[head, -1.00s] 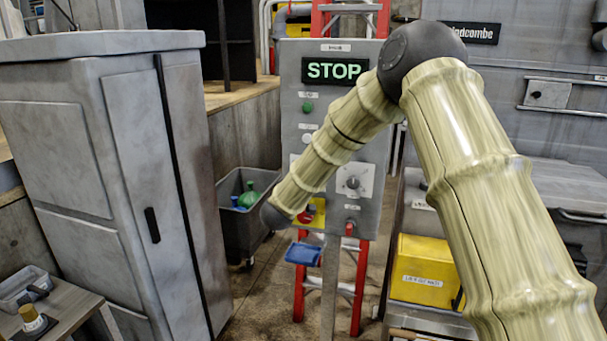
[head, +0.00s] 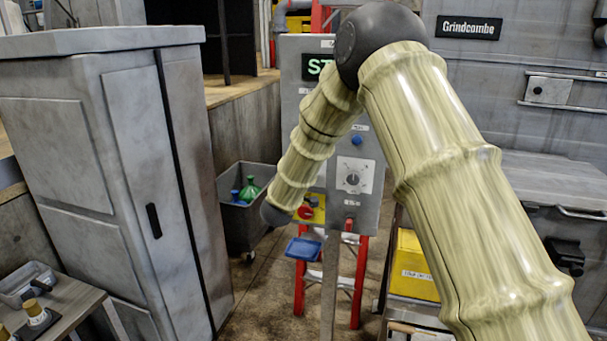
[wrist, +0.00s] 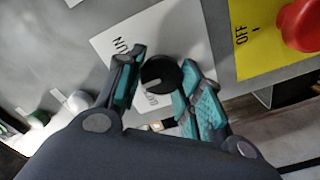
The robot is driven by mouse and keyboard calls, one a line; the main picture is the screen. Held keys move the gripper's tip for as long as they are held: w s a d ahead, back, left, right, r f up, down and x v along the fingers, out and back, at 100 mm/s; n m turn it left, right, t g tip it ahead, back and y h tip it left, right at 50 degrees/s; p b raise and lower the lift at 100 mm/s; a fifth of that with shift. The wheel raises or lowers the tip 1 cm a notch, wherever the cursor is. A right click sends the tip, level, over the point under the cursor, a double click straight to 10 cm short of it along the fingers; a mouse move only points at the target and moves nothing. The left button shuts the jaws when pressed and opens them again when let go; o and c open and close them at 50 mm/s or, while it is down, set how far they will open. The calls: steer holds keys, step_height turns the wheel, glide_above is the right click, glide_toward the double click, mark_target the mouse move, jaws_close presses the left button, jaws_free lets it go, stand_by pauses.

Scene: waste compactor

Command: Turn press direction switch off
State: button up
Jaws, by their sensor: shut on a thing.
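In the wrist view a round black rotary switch (wrist: 160,75) with a pale pointer mark sits on a white plate (wrist: 115,45) with small lettering. My gripper (wrist: 160,82) has its teal-padded fingers on either side of the knob, shut on it. In the head view the grey control panel (head: 385,160) stands upright. My arm crosses in front of it and hides my gripper and the gripped knob. Another dial on a white plate (head: 353,175) shows at the panel's right. I cannot read which switch is the press direction one.
A green button (wrist: 38,118) lies to the left. A grey cabinet (head: 110,150) stands left, a bin (head: 245,215) beside it, and a yellow box (head: 415,268) right.

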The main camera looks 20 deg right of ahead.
steer(key=o, duration=1)
steer(key=shift+a, duration=0.1)
steer(key=v, duration=1.2)
